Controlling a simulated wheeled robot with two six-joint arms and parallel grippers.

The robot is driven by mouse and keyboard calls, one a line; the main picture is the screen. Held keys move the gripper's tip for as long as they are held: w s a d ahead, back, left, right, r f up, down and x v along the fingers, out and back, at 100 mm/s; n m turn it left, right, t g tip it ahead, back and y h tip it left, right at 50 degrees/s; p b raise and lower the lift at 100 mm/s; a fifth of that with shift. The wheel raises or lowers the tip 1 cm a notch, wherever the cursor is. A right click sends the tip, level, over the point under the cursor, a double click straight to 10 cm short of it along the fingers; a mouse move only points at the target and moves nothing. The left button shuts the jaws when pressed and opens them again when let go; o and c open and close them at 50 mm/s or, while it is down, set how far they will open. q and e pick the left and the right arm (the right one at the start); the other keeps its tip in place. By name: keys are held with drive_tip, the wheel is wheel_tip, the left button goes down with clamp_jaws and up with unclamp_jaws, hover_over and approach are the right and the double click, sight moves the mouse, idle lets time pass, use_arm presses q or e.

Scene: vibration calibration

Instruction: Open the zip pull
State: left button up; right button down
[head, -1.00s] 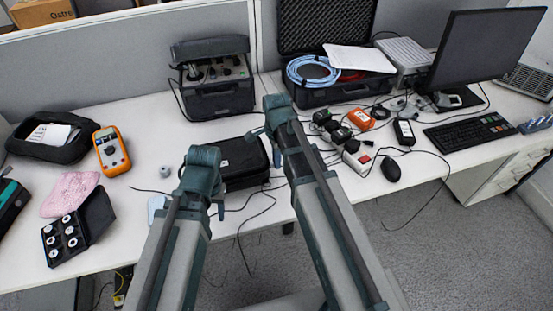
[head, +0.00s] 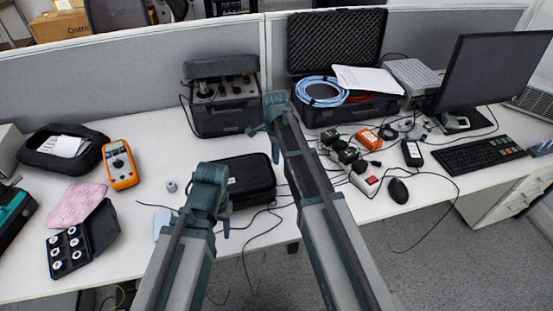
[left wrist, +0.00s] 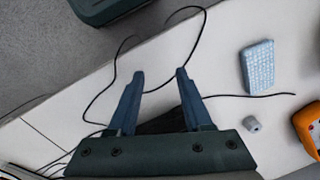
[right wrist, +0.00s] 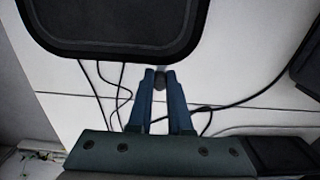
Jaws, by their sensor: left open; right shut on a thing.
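The black zip case (head: 250,182) lies closed on the table, partly hidden by my left gripper. Its rounded edge fills the top of the right wrist view (right wrist: 115,40). My right gripper (right wrist: 156,74) is shut on a small dark grey piece, apparently the zip pull (right wrist: 161,82), beside the case's edge. In the head view my right gripper (head: 262,135) appears behind the case. My left gripper (head: 221,222) is open and empty at the case's near left.
A small grey cylinder (head: 171,186) and an orange multimeter (head: 120,165) lie left of the case. Thin black cables (head: 270,205) run on the near and right sides. A black instrument box (head: 222,95) stands behind. A light blue pad (left wrist: 258,66) shows in the left wrist view.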

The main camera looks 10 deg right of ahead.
drive_tip(key=c, duration=0.8)
unclamp_jaws()
drive_tip(key=shift+c, duration=0.2)
use_arm(q)
drive_tip(key=shift+r, duration=0.15)
use_arm(e)
drive_tip(key=shift+r, duration=0.15)
use_arm(q)
wheel_tip(320, 180, up, 14)
drive_tip(key=p, duration=1.4)
drive_tip(key=shift+f, duration=0.2)
use_arm(e)
wheel_tip(320, 180, up, 14)
drive_tip(key=shift+f, duration=0.2)
drive_tip(key=shift+f, duration=0.1)
